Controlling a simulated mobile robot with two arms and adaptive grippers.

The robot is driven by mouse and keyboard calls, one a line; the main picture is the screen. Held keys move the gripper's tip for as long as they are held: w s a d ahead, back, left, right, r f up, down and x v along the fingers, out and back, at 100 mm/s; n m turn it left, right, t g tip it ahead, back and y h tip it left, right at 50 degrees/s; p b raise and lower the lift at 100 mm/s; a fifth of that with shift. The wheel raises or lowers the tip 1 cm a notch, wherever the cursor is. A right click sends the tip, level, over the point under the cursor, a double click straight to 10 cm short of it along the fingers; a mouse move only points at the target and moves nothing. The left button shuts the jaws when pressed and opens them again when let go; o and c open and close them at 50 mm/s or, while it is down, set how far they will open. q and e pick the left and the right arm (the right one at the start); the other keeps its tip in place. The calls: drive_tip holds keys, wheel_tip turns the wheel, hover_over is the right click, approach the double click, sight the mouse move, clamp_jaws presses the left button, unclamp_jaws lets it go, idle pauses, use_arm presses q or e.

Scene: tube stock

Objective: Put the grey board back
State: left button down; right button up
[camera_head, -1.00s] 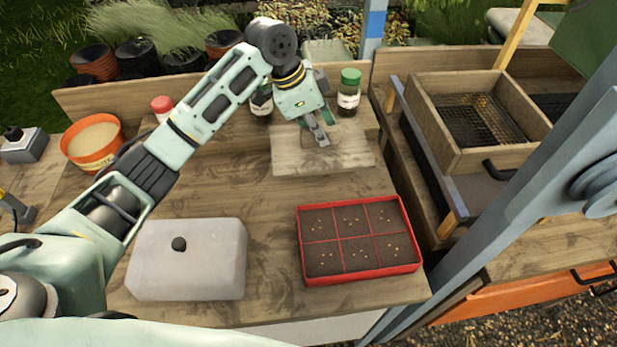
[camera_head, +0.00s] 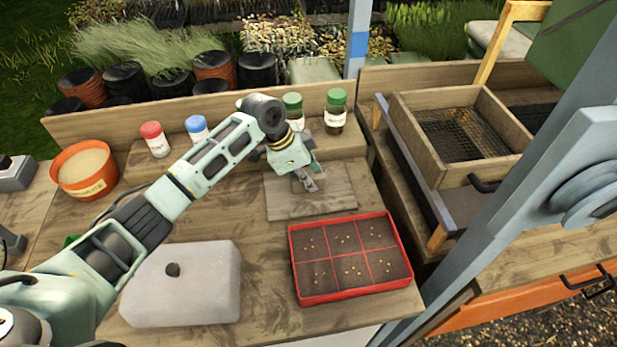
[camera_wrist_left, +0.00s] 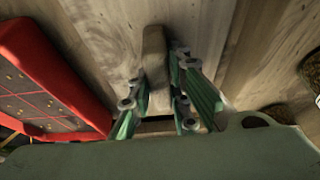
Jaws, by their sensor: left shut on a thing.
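The greyish wooden board (camera_head: 285,204) is flat, at the back middle of the bench, behind the red seed tray. It has a small block handle, seen in the left wrist view (camera_wrist_left: 155,45). My left gripper (camera_head: 311,184) comes down from above and is shut on this handle. The board looks level and at or very close to the bench top; I cannot tell whether it touches. The fingers (camera_wrist_left: 158,82) partly hide the handle. My right gripper is not in view.
The red seed tray (camera_head: 293,268) stands in front of the board. A pale grey block with a black knob (camera_head: 185,290) is at the front left. Green-lidded jars (camera_head: 336,112) stand on the back shelf. A slanted blue-grey post (camera_head: 500,215) is to the right.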

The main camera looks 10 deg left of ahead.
use_arm(q)
drive_tip(key=c, duration=2.1)
unclamp_jaws()
drive_tip(key=shift+f, duration=0.15)
drive_tip(key=o, duration=0.4)
drive_tip(key=shift+o, duration=0.3)
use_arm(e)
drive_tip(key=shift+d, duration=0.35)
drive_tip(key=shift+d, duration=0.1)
use_arm(q)
drive_tip(key=b+v, duration=0.1)
drive_tip(key=v, duration=1)
drive_tip(key=shift+a+r+b, duration=0.15)
drive_tip(key=shift+r+b, duration=0.15)
drive_tip(key=shift+r, duration=0.1)
drive_tip(key=shift+s+a+r, duration=0.1)
drive_tip(key=shift+r, duration=0.15)
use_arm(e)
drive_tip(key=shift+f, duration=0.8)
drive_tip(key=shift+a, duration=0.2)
